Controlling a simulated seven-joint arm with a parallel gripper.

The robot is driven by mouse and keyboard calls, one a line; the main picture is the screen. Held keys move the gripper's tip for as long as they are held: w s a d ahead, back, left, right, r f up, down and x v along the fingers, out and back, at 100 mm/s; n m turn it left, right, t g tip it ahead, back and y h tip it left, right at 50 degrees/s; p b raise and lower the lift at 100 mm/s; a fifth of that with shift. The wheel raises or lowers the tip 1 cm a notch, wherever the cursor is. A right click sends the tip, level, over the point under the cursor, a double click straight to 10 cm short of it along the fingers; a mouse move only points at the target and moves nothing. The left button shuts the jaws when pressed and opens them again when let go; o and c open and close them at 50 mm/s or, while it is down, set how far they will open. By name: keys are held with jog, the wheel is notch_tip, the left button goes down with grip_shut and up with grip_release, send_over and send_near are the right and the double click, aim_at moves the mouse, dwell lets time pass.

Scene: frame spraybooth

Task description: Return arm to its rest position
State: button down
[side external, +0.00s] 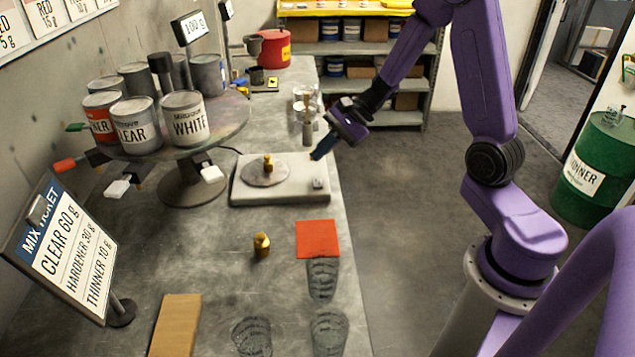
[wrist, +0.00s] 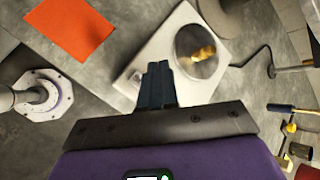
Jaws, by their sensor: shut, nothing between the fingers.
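My purple arm reaches in from the right in the side external view. My gripper (side external: 322,151) is shut and empty, held in the air near the right edge of the bench, just beyond the right end of the scale. In the wrist view my gripper (wrist: 158,72) shows its dark fingers pressed together, with the scale behind them. The white scale (side external: 280,196) has a round plate with a small brass weight (side external: 268,163) on it. The scale also shows in the wrist view (wrist: 150,48).
A second brass weight (side external: 261,245) stands on the bench near an orange-red square (side external: 317,239). A carousel (side external: 222,130) of paint cans stands left, with a mix ticket sign (side external: 65,240) in front. A wooden block (side external: 175,325) lies at the front. A green drum (side external: 598,170) stands far right.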

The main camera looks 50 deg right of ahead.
dwell(0.3)
jog(key=s+a+r+n+g, duration=0.3)
jog(key=s+a+n+g, duration=0.3)
jog(key=s+a+n, duration=0.6)
jog(key=s+d+r+n+h, duration=0.1)
jog(key=s+n+h, duration=0.1)
jog(key=s+n, duration=0.3)
jog(key=s+d+r+n+h, duration=0.1)
jog(key=s+n+h, duration=0.2)
jog(key=s+n, duration=0.2)
jog(key=s+d+n+t+h, duration=0.1)
jog(key=s+d+n+h, duration=0.1)
jog(key=s+n, duration=0.4)
jog(key=shift+s+r, duration=0.4)
jog(key=shift+s, duration=0.05)
